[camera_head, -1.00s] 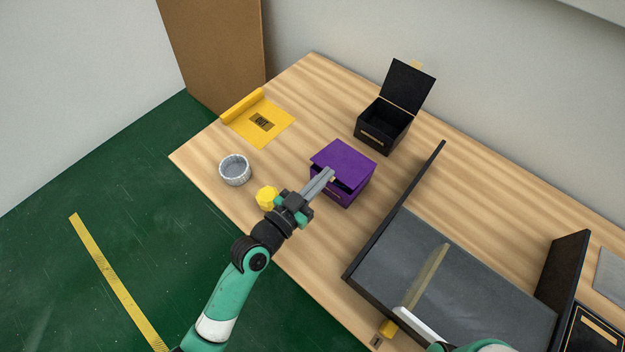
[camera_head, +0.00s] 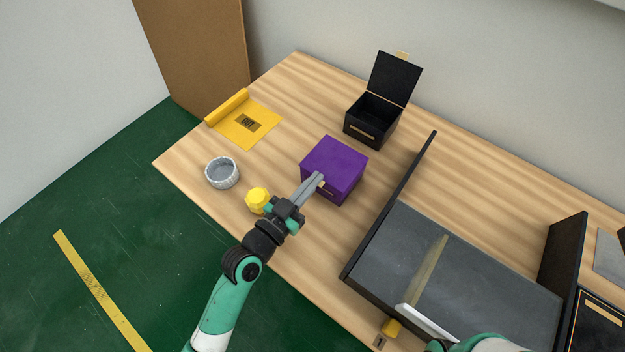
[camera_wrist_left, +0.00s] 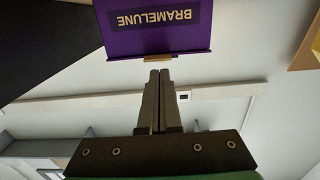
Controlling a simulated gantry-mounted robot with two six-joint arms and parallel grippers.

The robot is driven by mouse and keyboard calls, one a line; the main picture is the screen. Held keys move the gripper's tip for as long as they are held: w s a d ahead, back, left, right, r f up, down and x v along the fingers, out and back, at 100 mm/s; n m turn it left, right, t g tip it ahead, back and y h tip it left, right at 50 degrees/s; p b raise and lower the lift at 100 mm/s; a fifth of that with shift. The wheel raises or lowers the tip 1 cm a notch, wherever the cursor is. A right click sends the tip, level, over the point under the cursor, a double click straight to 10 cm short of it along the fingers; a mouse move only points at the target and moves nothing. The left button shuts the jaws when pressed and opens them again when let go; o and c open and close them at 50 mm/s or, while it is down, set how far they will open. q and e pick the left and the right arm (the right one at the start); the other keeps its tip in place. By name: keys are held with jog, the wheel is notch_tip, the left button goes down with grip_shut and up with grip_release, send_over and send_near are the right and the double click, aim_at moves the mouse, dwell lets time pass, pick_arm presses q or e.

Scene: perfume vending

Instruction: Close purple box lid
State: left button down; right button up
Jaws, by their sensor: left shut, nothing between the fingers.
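The purple box (camera_head: 335,160) stands on the wooden table, and its lid lies flat over the top, with no gap that I can make out. My left gripper (camera_head: 320,179) is shut and empty, with its fingertips at the front edge of the lid, beside a small gold tab. In the left wrist view the purple box (camera_wrist_left: 135,32) shows its gold lettering upside down, and the shut fingertips (camera_wrist_left: 159,74) are close to the gold tab (camera_wrist_left: 157,57). I cannot tell whether they touch it. Only a piece of my right arm shows at the bottom right.
An open black box (camera_head: 373,120) stands behind the purple box. A grey tray with black walls (camera_head: 400,205) is to the right. A yellow faceted object (camera_head: 258,200), a grey round bowl (camera_head: 222,172) and a yellow sheet (camera_head: 245,122) lie to the left.

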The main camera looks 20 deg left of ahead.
pick_arm(q)
notch_tip(320, 180, up, 5)
jog(key=p, duration=0.4)
jog(key=s+a+f+b, duration=0.2)
jog(key=s+a+f, duration=0.1)
jog(key=s, duration=0.6)
jog(key=shift+f+b, duration=0.35)
jog(key=shift+f, duration=0.3)
